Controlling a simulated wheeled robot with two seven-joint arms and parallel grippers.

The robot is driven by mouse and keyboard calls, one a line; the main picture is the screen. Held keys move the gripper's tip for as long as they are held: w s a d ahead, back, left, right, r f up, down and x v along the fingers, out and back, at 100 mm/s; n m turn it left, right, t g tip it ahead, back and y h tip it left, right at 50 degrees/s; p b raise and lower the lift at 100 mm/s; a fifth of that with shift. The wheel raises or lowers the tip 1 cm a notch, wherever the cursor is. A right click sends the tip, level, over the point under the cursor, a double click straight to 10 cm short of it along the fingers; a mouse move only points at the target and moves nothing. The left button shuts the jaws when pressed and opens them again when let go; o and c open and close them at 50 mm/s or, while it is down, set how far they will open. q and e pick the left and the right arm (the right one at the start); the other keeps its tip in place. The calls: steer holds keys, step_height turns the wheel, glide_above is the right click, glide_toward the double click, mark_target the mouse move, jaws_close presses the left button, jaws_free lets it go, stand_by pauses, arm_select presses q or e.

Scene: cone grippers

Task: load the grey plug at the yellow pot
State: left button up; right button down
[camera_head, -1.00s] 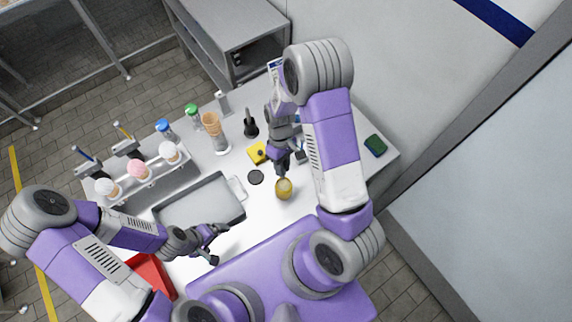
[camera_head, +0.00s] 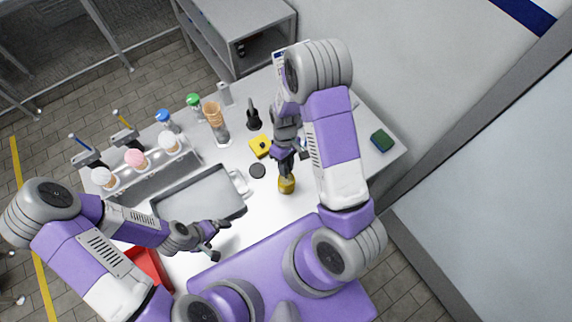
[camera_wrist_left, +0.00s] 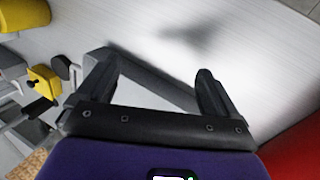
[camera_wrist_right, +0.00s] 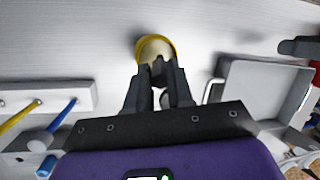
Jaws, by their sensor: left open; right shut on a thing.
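The yellow pot (camera_head: 287,187) is a small round vessel near the front middle of the white table. It also shows at the upper left of the left wrist view (camera_wrist_left: 24,14) and ahead of the fingertips in the right wrist view (camera_wrist_right: 156,43), where its inside looks pale. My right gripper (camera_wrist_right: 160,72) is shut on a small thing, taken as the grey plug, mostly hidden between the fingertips. Its tips are at the pot's near rim; I cannot tell whether they touch. My left gripper (camera_wrist_left: 160,92) is open and empty, above the table by the tray.
A grey tray (camera_head: 203,207) lies left of the pot. A yellow block with a black knob (camera_head: 260,146) and a dark disc (camera_head: 257,171) are close behind the pot.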

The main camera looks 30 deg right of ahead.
arm_select(q)
steer(key=shift+f+b, duration=0.6)
steer(key=shift+b, duration=0.05)
arm_select(e)
steer(key=shift+f, duration=0.7)
stand_by(1.1)
steer(key=shift+r+p, duration=2.7)
steer(key=shift+r, duration=0.9)
arm_select(q)
step_height(320, 180, up, 5)
steer(key=shift+r, duration=0.15)
arm_select(e)
steer(key=shift+f, duration=0.1)
